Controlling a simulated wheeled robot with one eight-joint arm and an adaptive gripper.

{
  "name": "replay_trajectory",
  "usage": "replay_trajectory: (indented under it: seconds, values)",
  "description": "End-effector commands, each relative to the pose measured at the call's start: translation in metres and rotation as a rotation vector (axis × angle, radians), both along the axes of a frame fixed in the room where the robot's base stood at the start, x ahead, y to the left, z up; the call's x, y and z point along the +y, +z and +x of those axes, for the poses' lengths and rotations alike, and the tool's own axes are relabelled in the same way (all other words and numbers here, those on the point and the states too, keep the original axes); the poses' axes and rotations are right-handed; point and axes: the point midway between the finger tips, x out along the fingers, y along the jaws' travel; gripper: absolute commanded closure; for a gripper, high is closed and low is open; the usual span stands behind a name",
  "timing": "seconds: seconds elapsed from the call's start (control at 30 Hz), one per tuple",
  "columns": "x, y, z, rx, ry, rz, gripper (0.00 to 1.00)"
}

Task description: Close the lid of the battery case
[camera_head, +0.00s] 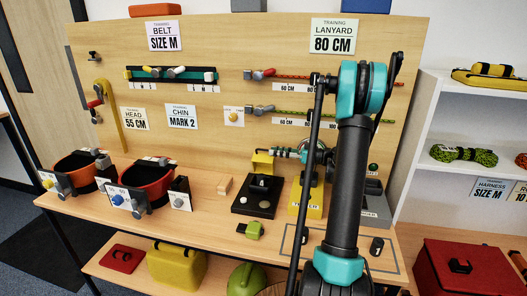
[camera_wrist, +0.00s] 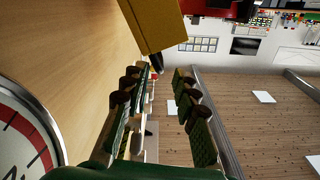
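What looks like the battery case (camera_head: 263,187) is a dark box on a black base on the bench, in the middle of the head view. A yellow part (camera_head: 262,162), apparently its raised lid, stands above and behind it. A yellow block, apparently this same lid (camera_wrist: 151,24), shows at the top of the wrist view. My gripper (camera_head: 275,153) is just right of the yellow part in the head view, pointing left. In the wrist view my gripper (camera_wrist: 167,72) has its fingers apart with nothing between them. Whether a finger touches the lid I cannot tell.
A round gauge (camera_wrist: 22,140) is close beside my gripper. A yellow stand (camera_head: 309,203) is right of the case. A green-and-grey item (camera_head: 251,230) lies in front. The board (camera_head: 215,60) rises behind.

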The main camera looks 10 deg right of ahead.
Motion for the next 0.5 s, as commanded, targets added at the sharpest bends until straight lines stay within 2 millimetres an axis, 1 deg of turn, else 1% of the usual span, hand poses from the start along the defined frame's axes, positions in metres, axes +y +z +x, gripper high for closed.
replay_trajectory:
  seconds: [0.03,0.2,0.3,0.5]
  values:
    - [0.011,0.000,0.003,0.000,0.004,0.000,0.71]
    - [0.035,0.000,0.014,0.000,0.002,-0.001,0.71]
    - [0.045,0.000,0.018,0.000,0.002,-0.001,0.71]
    - [0.052,0.000,0.022,0.000,0.000,0.000,0.71]
